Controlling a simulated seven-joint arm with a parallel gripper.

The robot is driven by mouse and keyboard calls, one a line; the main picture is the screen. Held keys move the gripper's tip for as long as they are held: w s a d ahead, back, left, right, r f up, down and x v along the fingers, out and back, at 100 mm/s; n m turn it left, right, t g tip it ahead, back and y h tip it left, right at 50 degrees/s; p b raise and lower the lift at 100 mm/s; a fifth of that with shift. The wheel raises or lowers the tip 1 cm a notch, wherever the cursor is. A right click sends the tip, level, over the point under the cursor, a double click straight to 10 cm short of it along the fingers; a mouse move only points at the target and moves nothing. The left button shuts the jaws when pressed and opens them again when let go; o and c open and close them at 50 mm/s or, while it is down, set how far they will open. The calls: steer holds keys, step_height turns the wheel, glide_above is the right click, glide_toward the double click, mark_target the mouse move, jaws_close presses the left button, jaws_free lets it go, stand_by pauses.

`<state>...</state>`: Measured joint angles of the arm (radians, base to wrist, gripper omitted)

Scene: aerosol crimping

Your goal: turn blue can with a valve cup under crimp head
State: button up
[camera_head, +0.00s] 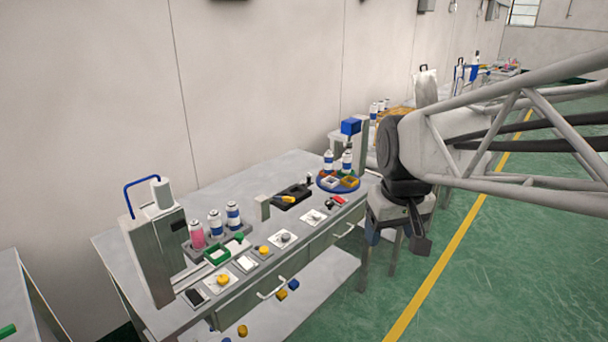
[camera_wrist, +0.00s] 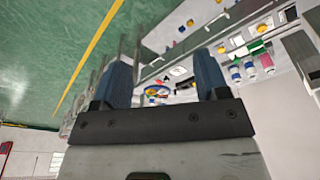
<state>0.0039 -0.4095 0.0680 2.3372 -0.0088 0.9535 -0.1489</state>
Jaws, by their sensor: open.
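A round blue turntable (camera_head: 338,188) stands at the far right end of the bench in the head view. Two white-and-blue cans stand on it: one at its left (camera_head: 328,161) and one at its right back (camera_head: 347,161). Coloured sections mark its top. A blue crimp head (camera_head: 350,127) on a grey column is above the right-hand can. Valve cups are too small to tell. My gripper (camera_wrist: 163,75) is open and empty in the wrist view, its two blue-grey fingers well apart. In the head view it hangs right of the bench end, apart from the turntable.
A grey machine with a blue hose (camera_head: 155,245) stands at the bench's left. A pink can (camera_head: 197,234) and two white-blue cans stand in a grey rack beside it. A black tray (camera_head: 293,196) and small parts lie mid-bench. Open floor lies right of the bench.

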steer(key=w+n, duration=0.2)
steer(key=w, duration=1.6)
steer(key=n+g, duration=0.2)
steer(key=n, duration=0.5)
glide_above(329, 202)
step_height(329, 202, down, 25)
steer(key=shift+s+r, duration=0.15)
steer(key=shift+w+f, duration=0.25)
steer(key=shift+f, duration=0.1)
steer(key=shift+f, duration=0.1)
steer(key=shift+f, duration=3.8)
steer(key=c, duration=0.9)
